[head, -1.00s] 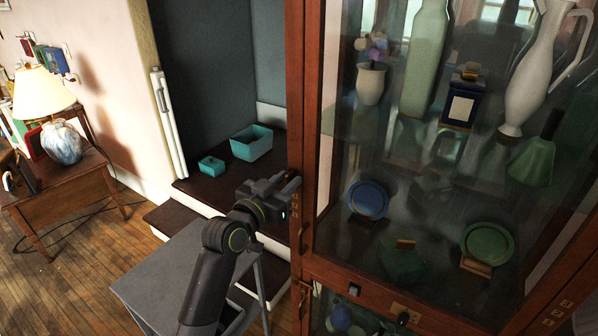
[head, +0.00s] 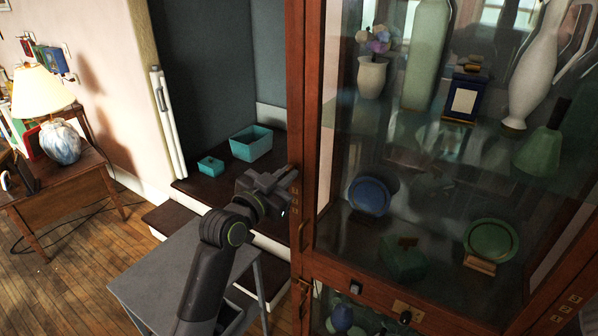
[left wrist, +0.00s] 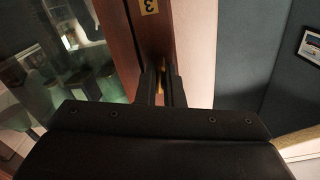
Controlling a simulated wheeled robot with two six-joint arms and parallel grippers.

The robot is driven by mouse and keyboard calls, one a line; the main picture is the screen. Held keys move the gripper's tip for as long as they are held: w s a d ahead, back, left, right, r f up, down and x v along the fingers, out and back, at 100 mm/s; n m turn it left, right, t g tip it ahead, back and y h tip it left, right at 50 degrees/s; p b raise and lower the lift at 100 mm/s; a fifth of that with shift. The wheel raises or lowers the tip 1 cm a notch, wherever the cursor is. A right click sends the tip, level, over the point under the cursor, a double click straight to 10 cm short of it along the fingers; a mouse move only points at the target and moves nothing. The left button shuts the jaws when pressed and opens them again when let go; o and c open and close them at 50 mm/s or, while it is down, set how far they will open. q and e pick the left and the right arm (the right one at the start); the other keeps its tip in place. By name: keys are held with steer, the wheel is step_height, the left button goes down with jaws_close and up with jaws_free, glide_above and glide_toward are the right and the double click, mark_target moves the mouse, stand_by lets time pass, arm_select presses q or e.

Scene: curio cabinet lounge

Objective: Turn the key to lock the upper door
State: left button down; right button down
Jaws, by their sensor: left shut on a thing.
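The upper door is a wood-framed glass door on the cabinet, with its left frame post (head: 310,130) in the head view. My left gripper (head: 291,184) is at the left edge of this post, its jaws rolled to a slant. In the left wrist view its two fingers (left wrist: 162,86) are close together and reach the wooden frame (left wrist: 128,50). A small brass-coloured bit, apparently the key (left wrist: 161,66), shows between the fingertips, and the gripper is shut on it. Most of the key and the lock are hidden. My right gripper is not in view.
Behind the glass stand a blue plate (head: 369,196), a green plate (head: 491,240) and a white jug (head: 535,75). Two teal boxes, a large one (head: 251,143) and a small one (head: 211,166), sit on the dark step. A lamp (head: 60,140) stands on a desk at left.

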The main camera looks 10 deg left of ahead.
arm_select(q)
steer(key=m+b, duration=1)
steer(key=m, duration=0.4)
steer(key=shift+r+m+b, duration=0.15)
steer(key=shift+m+b, duration=0.15)
steer(key=shift+b, duration=0.1)
steer(key=c, duration=1.8)
jaws_free()
steer(key=shift+w, duration=0.15)
steer(key=shift+o, duration=0.2)
steer(key=shift+w+d, duration=0.1)
steer(key=o, duration=0.6)
